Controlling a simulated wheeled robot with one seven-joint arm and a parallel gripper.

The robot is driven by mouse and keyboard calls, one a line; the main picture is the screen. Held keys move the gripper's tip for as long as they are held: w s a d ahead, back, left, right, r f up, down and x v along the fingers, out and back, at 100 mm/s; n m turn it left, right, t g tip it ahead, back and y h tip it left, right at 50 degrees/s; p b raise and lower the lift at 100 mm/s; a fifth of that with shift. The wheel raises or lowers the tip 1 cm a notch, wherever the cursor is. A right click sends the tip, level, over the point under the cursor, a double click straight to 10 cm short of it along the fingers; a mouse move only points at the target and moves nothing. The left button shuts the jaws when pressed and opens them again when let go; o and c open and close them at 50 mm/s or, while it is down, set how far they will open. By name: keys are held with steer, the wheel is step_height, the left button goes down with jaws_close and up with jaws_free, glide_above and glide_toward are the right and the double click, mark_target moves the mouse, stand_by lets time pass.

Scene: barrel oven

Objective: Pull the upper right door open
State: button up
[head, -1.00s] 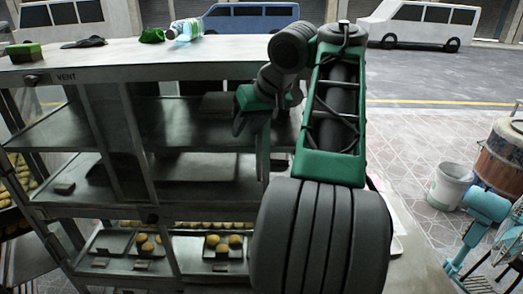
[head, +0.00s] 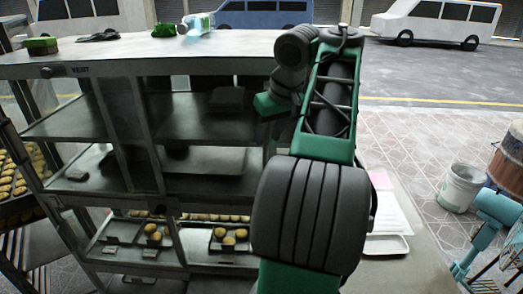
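The oven is a large metal cabinet with a pale flat top (head: 130,58) and a "VENT" label at its front left. Its upper right compartment (head: 200,130) shows dark shelves through the front. I cannot tell a door panel or its handle apart there, so I cannot say whether the upper right door is open or shut. My green and black arm covers the oven's right side. My gripper (head: 270,106) is at the arm's far end, in front of the right part of the upper compartment. Its fingertips are mostly hidden, and contact with the door cannot be made out.
Lower compartments hold trays of round buns (head: 228,236). A bottle (head: 200,22), a green cloth (head: 164,30) and a sponge-like block (head: 42,45) lie on top. A rack of buns (head: 18,180) stands left. At right are a white tray (head: 386,244), a bucket (head: 460,187) and open paving.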

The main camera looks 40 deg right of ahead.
mark_target(265, 147)
steer(key=b+x, duration=0.4)
steer(key=x, duration=0.2)
steer(key=shift+f, duration=0.25)
steer(key=shift+r, duration=0.1)
jaws_close()
stand_by(0.9)
